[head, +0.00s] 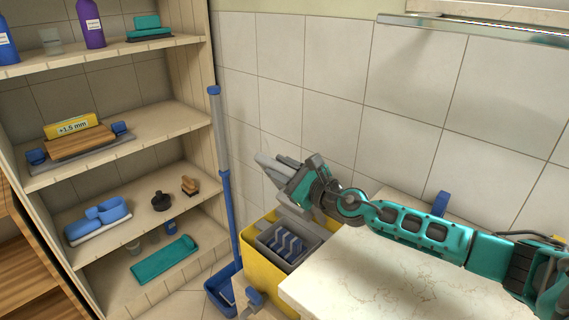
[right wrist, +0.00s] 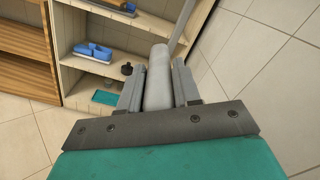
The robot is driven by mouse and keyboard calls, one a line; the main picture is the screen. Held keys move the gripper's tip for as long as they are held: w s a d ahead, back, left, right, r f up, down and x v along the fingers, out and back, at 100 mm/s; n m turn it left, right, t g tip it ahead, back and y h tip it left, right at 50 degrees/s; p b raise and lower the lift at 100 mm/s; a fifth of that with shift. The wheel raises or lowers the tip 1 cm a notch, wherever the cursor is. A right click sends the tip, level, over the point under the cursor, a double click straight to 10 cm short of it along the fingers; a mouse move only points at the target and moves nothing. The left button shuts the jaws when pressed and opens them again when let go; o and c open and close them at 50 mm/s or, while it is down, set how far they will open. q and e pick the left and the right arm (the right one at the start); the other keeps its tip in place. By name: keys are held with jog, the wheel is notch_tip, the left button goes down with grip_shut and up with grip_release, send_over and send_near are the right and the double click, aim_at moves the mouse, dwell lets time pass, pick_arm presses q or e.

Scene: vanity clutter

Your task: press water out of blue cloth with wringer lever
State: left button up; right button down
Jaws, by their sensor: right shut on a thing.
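A yellow bucket (head: 260,247) stands beside the pale counter, with a grey wringer (head: 268,247) set in its top. Blue cloth (head: 287,244) shows in stripes between grey bars inside the wringer. My right gripper (head: 278,172) is above the bucket. In the right wrist view it is shut on the grey wringer lever (right wrist: 158,78), with one finger on each side of the rounded grip. In the head view my gripper hides part of the lever and its lower end. My left gripper is not in view.
A blue pole (head: 226,190) rises from a blue dustpan-like container (head: 222,290) beside the bucket. The marble counter (head: 380,275) lies under my right arm, with tiled wall behind.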

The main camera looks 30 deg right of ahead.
jog(key=c, duration=1)
grip_release()
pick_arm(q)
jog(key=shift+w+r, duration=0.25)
pick_arm(e)
jog(key=shift+o, duration=0.6)
pick_arm(q)
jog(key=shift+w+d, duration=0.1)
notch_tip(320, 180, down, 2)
jog(key=b, duration=0.3)
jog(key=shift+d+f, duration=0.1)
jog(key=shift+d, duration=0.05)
pick_arm(e)
jog(key=v, duration=1.3)
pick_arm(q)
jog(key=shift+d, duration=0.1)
